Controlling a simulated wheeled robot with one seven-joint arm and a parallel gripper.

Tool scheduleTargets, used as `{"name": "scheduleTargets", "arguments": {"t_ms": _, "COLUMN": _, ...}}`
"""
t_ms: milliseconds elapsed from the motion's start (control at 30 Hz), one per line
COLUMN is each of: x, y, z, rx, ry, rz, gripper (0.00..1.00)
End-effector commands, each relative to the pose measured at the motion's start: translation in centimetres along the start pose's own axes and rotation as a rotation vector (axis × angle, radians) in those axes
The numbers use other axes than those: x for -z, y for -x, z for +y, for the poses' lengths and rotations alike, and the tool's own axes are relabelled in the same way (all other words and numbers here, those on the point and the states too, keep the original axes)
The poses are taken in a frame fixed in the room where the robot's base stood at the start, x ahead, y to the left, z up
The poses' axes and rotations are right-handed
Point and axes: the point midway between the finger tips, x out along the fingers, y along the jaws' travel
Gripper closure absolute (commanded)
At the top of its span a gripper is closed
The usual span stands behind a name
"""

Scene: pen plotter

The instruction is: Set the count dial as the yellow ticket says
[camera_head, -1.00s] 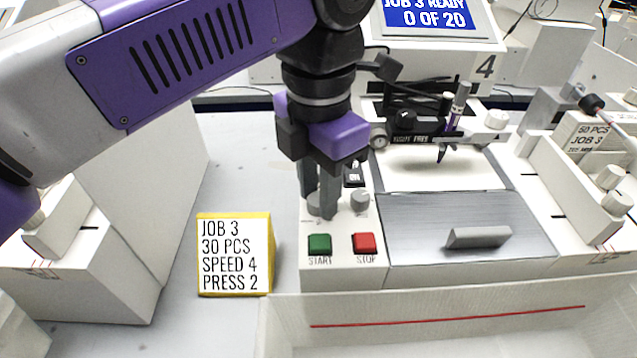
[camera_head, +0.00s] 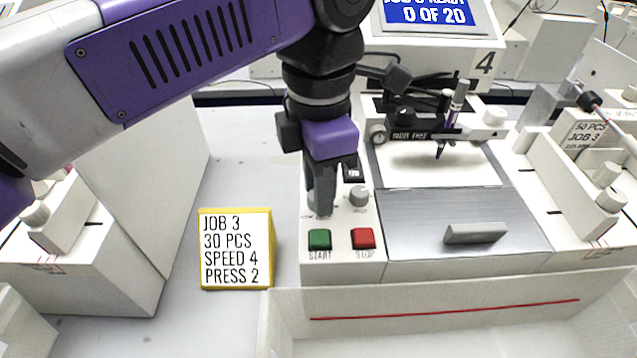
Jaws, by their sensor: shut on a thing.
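The yellow ticket (camera_head: 236,248) stands left of the plotter and reads JOB 3, 30 PCS, SPEED 4, PRESS 2. The blue screen (camera_head: 436,12) at the top shows 0 OF 20, its upper line cut off. My gripper (camera_head: 321,205) points down at the left dial on the control panel and is shut on that dial. The fingers hide the dial, its pointer and most of its markings. A second grey dial (camera_head: 358,196) sits uncovered just to the right.
The green START button (camera_head: 320,239) and red STOP button (camera_head: 363,238) lie just in front of the dials. A black switch (camera_head: 353,174) is behind them. The pen carriage (camera_head: 425,135) stands to the right, and a white bin (camera_head: 440,338) is in front.

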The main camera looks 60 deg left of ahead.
Motion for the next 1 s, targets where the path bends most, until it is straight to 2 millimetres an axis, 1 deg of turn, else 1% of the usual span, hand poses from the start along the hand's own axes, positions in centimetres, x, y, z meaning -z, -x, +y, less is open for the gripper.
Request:
{"name": "scheduleTargets", "arguments": {"t_ms": 67, "x": -0.1, "y": 0.2, "z": 0.1, "rx": -0.004, "ry": 0.0, "rz": -0.005, "gripper": 1.0}}
{"name": "scheduleTargets", "arguments": {"t_ms": 100, "x": -0.2, "y": 0.2, "z": 0.1, "rx": -0.004, "ry": 0.0, "rz": -0.005, "gripper": 0.67}}
{"name": "scheduleTargets", "arguments": {"t_ms": 200, "x": -0.1, "y": 0.2, "z": 0.1, "rx": -0.003, "ry": 0.0, "rz": -0.004, "gripper": 0.49}}
{"name": "scheduleTargets", "arguments": {"t_ms": 467, "x": -0.1, "y": 0.1, "z": 0.0, "rx": -0.001, "ry": 0.001, "rz": -0.002, "gripper": 0.49}}
{"name": "scheduleTargets", "arguments": {"t_ms": 567, "x": -0.1, "y": 0.4, "z": 0.0, "rx": -0.002, "ry": 0.001, "rz": -0.002, "gripper": 0.49}}
{"name": "scheduleTargets", "arguments": {"t_ms": 667, "x": -0.1, "y": 1.4, "z": 0.1, "rx": -0.004, "ry": 0.002, "rz": -0.002, "gripper": 0.49}}
{"name": "scheduleTargets", "arguments": {"t_ms": 900, "x": -0.1, "y": 5.4, "z": 0.1, "rx": -0.004, "ry": 0.001, "rz": -0.003, "gripper": 0.49}}
{"name": "scheduleTargets", "arguments": {"t_ms": 1000, "x": -0.1, "y": 6.7, "z": 0.1, "rx": -0.004, "ry": 0.0, "rz": -0.002, "gripper": 0.49}}
